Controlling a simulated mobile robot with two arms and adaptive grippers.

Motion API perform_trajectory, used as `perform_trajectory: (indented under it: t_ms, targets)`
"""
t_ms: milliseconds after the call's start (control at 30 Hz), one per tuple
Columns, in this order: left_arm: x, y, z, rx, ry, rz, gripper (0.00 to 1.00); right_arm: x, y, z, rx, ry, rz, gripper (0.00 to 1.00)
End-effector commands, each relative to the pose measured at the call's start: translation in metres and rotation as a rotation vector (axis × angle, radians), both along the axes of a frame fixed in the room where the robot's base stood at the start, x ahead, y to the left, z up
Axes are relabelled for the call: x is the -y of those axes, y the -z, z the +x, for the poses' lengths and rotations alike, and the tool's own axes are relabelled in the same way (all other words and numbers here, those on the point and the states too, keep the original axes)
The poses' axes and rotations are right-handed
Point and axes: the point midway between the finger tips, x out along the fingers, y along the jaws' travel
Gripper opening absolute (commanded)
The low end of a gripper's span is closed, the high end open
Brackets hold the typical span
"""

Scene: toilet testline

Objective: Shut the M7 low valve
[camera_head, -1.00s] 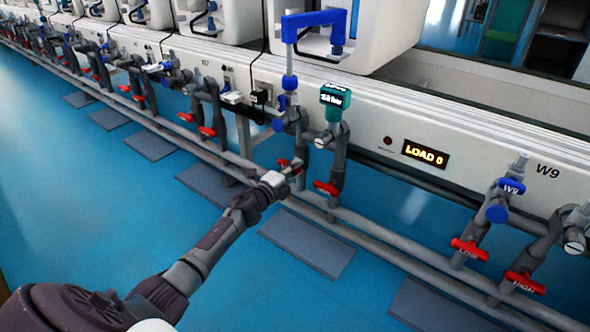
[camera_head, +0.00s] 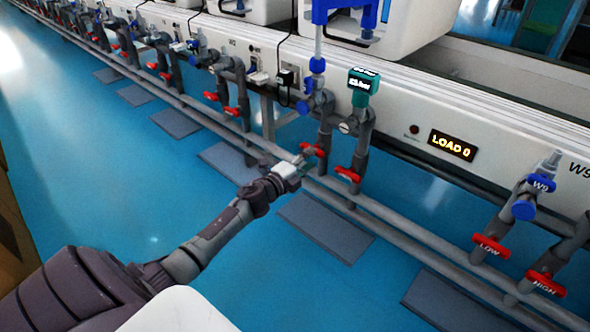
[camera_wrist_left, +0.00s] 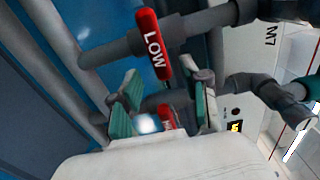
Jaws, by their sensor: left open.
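The M7 low valve has a red handle lettered LOW (camera_wrist_left: 153,45), set crosswise on a grey pipe in the left wrist view. In the head view its red handle (camera_head: 315,151) is just beyond my left gripper (camera_head: 304,162). In the wrist view my left gripper (camera_wrist_left: 167,88) is open, its green-padded fingers apart and below the LOW handle in the picture. The handle is not between them. A second red handle (camera_wrist_left: 167,117) shows in the gap between the fingers, partly hidden by the gripper body. The M7 label (camera_wrist_left: 270,37) is at the upper right. My right gripper is out of view.
A neighbouring red handle (camera_head: 348,174) is close on the right, under a green gauge (camera_head: 363,86). Grey pipes (camera_head: 400,222) run along the bench front. W9's LOW handle (camera_head: 491,245) and HIGH handle (camera_head: 545,283) are farther right. The blue floor (camera_head: 130,200) is open.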

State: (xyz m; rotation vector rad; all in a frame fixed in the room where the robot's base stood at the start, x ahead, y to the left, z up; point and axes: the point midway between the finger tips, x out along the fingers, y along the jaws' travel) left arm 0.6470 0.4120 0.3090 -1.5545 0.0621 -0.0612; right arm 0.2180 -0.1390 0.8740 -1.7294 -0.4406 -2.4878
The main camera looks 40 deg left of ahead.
Motion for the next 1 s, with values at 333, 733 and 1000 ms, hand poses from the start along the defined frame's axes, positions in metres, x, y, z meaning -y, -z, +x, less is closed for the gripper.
perform_trajectory:
  t_ms: [333,733,1000]
  targets:
    - [-0.005,0.001,-0.066,-0.002,0.001,0.0,0.46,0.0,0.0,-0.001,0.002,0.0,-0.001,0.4]
    - [-0.006,0.0,-0.076,0.0,0.0,0.0,0.46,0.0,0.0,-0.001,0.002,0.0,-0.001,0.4]
    - [-0.006,0.0,-0.076,0.0,0.0,0.0,0.46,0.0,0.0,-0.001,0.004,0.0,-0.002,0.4]
